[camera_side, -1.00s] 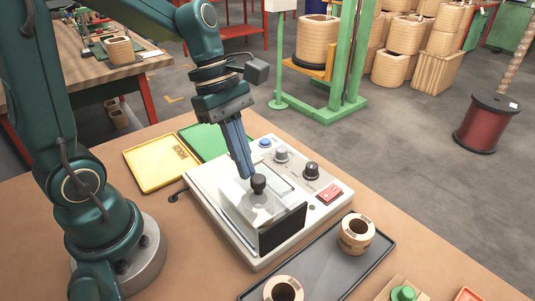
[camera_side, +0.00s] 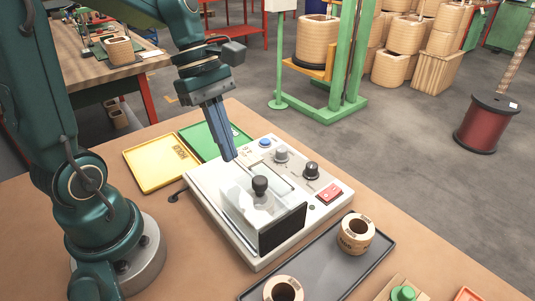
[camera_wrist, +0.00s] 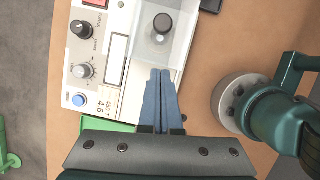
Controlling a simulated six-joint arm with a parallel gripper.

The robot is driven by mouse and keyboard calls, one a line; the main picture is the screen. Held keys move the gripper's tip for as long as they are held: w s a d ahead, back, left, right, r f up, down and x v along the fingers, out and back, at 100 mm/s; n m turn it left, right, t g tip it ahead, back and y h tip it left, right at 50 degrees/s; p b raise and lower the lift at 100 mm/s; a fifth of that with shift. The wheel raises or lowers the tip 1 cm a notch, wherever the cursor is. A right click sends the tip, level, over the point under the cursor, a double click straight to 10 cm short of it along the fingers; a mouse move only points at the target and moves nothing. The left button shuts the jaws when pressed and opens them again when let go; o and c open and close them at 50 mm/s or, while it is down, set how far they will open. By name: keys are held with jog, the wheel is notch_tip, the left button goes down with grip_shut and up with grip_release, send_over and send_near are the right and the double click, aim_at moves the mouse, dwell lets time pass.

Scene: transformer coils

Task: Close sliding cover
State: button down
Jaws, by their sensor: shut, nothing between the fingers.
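The clear sliding cover (camera_side: 237,199) sits on the white tester box (camera_side: 213,185), with a black round knob (camera_side: 260,185) on its top and a dark panel at its front end. Part of an opening with a pale floor shows beside the cover, toward the dials. My gripper (camera_side: 231,157) is shut and empty, above the box's back part, behind the knob and apart from it in the picture. In the wrist view the blue fingers (camera_wrist: 161,75) are together, pointing toward the knob (camera_wrist: 163,22), with a gap between.
The box carries a blue button (camera_side: 265,143), two dials and a red switch (camera_side: 329,193). A yellow tray (camera_side: 155,163) and a green tray (camera_side: 203,147) lie behind it. A dark tray (camera_side: 325,262) with two wooden coils lies in front.

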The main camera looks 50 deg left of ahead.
jog(key=v, duration=0.8)
jog(key=s+d+m+t+y, duration=0.1)
jog(key=s+d+m+y, duration=0.1)
jog(key=s+d+m, duration=0.4)
jog(key=f+m+t, duration=0.1)
jog(key=m, duration=0.3)
jog(key=f+m+t+y, duration=0.1)
jog(key=f+m, duration=0.1)
jog(key=m, duration=0.3)
jog(key=a+f+m+t+y, duration=0.1)
jog(key=f+m+t, duration=0.1)
jog(key=m, duration=0.2)
jog(key=shift+w+m, duration=0.25)
jog(key=shift+m, duration=0.15)
